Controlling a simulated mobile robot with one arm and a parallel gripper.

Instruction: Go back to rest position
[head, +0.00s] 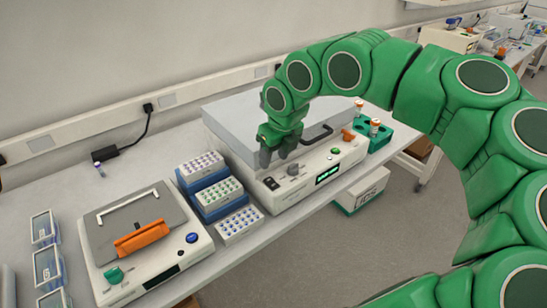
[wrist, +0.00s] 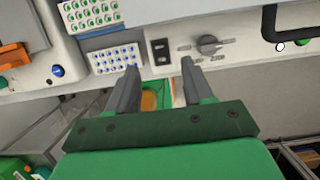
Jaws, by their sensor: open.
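My green arm reaches in from the right in the head view. My gripper (head: 279,155) hangs over the front panel of a white machine with a grey lid (head: 240,115). In the wrist view the two grey fingers of my gripper (wrist: 158,92) stand apart with nothing between them. Beyond the fingertips, the machine's front panel shows a black switch (wrist: 160,50) and a grey knob (wrist: 208,44). The gripper hides part of the panel and lid edge in the head view.
Tube racks (head: 209,188) stand left of the machine. A second device with an orange handle (head: 142,238) sits at the front left. A green holder with bottles (head: 372,135) is at the right. A box (head: 362,190) lies below the bench edge. Open floor (head: 320,255) lies in front.

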